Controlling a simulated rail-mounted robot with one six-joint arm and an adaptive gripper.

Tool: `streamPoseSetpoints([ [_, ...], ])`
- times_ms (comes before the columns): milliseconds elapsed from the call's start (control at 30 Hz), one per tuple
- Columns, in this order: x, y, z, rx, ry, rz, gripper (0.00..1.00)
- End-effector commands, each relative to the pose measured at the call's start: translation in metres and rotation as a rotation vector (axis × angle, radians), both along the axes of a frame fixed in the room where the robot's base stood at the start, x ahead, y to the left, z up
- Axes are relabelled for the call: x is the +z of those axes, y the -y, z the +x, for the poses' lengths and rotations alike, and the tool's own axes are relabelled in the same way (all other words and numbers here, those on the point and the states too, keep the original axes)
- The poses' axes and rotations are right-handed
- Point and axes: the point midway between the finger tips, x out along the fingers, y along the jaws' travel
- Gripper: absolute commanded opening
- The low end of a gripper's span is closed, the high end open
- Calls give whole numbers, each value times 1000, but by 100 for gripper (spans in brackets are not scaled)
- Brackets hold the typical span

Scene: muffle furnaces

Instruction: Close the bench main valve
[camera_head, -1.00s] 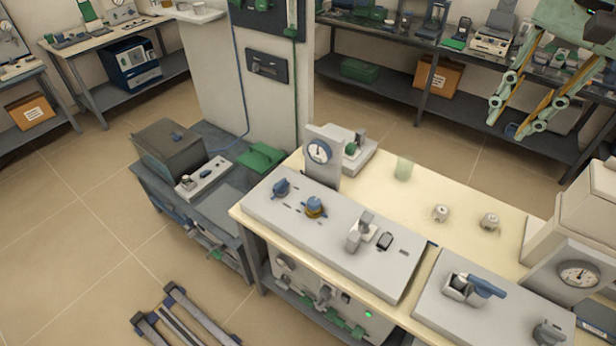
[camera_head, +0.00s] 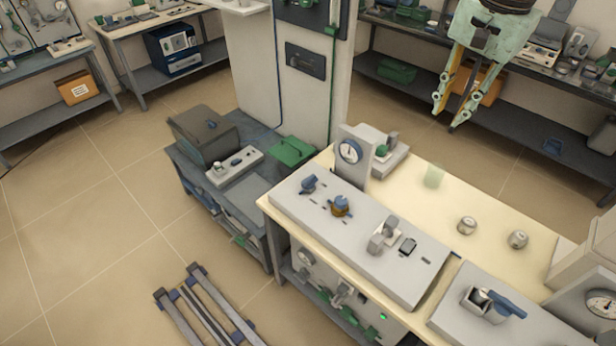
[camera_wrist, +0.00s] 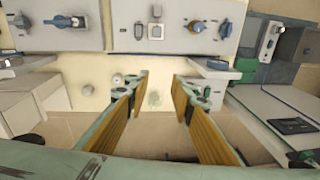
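I cannot tell for sure which control is the bench main valve. A blue lever handle (camera_head: 498,303) sits on a grey block on the bench's near right panel. The longer panel carries a blue knob (camera_head: 309,184) and a blue knob with a yellow-brown base (camera_head: 341,206). In the wrist view the blue lever (camera_wrist: 64,21) is at upper left and the two knobs (camera_wrist: 197,26) are at upper right. My gripper (camera_head: 452,112) is open and empty, raised beyond the bench's far side. Its parted fingers also show in the wrist view (camera_wrist: 160,78), touching nothing.
The cream bench top (camera_head: 410,200) has two small round grey pieces (camera_head: 467,225) and a translucent greenish cup (camera_head: 433,176). An upright gauge (camera_head: 350,152) stands behind the long panel. A white pillar (camera_head: 255,80) rises at left. Shelves line the back wall.

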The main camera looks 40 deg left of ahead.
Motion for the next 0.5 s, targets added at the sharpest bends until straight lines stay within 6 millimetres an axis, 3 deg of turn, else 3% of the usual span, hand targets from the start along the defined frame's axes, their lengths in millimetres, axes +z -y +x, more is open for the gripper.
streamPoseSetpoints([
  [500, -77, -116, 13, 24, -36, -28, 22],
])
